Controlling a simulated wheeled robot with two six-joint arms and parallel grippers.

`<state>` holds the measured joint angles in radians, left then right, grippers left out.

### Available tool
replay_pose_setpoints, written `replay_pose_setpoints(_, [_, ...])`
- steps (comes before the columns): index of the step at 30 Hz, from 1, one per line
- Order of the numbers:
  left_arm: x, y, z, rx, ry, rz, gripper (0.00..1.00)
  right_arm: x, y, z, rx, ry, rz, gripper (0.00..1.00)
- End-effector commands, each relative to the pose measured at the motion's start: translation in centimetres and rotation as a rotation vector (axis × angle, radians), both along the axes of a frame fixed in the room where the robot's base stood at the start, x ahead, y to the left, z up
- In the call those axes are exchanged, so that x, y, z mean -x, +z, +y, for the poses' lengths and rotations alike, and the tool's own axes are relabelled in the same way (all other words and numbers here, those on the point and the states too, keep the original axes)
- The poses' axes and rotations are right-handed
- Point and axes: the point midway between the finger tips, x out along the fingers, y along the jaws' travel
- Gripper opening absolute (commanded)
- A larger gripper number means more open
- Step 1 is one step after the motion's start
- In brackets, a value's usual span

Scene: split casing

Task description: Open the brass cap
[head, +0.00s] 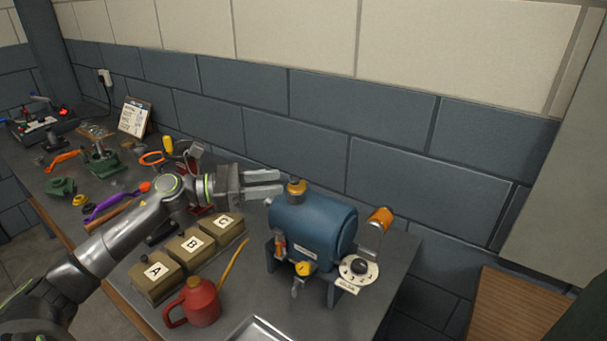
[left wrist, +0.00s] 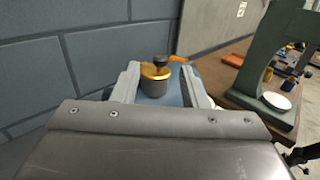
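The brass cap (head: 297,186) sits on a short neck on top of a blue tank (head: 315,222). My left gripper (head: 281,182) is left of the cap at about its height, open and empty, fingers pointing at it. In the left wrist view the cap (left wrist: 155,71) shows ahead between the two fingertips (left wrist: 160,72), with a dark knob on top and a grey collar below. The fingers look apart from it. My right gripper is in neither view.
A red watering can (head: 201,303) and boxes marked A (head: 155,284), B and C stand in front. An orange-ended lever (head: 380,218) and a white dial (head: 357,270) are at the tank's right. Tools crowd the bench's left; the wall is close behind.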

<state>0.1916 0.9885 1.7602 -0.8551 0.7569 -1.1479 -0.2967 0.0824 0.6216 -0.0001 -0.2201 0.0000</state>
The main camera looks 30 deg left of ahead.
Motion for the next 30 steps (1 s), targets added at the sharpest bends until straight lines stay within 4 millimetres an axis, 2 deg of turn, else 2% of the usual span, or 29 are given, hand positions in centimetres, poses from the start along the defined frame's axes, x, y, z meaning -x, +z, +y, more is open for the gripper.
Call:
replay_pose_setpoints(1, [-0.4, 0.4, -0.6, 0.004, -0.002, -0.004, 0.4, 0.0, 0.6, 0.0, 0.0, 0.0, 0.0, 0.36])
replay_pose_setpoints(15, [-3.9, 0.3, -5.1, 0.004, -0.001, 0.001, 0.4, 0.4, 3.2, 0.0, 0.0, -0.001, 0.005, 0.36])
replay_pose_setpoints(21, [-4.5, 0.1, -6.0, 0.0, 0.0, 0.0, 0.4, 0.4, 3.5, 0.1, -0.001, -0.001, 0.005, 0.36])
replay_pose_setpoints(30, [-4.6, 0.0, -6.1, -0.001, 0.0, 0.001, 0.4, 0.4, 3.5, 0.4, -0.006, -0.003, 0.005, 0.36])
